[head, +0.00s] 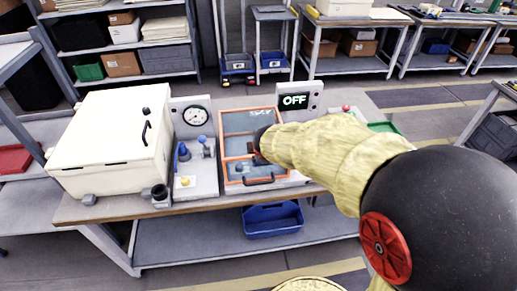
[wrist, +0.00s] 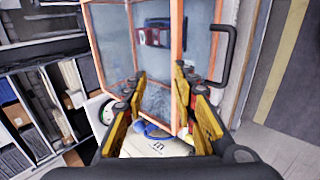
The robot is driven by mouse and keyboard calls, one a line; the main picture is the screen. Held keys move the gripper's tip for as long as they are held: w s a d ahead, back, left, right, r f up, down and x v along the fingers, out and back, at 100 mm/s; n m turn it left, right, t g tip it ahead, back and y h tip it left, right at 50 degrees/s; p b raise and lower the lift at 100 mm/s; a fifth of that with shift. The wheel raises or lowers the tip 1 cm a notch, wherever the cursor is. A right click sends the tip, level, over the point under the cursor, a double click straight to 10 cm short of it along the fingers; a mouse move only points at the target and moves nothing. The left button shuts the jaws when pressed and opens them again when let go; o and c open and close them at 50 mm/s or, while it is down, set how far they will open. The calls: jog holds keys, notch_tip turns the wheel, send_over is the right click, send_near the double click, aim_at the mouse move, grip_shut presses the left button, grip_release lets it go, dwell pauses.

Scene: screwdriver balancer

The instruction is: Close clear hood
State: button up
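The clear hood (head: 240,122) has an orange frame and see-through panels, and stands on the bench in the middle of the head view. Its black handle (head: 258,181) is on the lower front panel. In the wrist view the hood (wrist: 110,35) fills the upper middle, with the handle (wrist: 224,60) at right. My gripper (wrist: 160,82) is open, its two fingers apart and pointing at the hood near an orange frame edge. In the head view my gripper (head: 256,152) is over the hood, above the handle and partly hidden by my arm. I cannot tell whether it touches the hood.
A cream box (head: 110,140) with a black handle stands at left. A gauge panel (head: 195,116) with blue knobs is left of the hood. A display (head: 295,101) reading OFF stands behind it. A blue bin (head: 272,220) sits on the shelf below.

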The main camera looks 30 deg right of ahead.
jog(key=v, duration=1.2)
dwell(0.4)
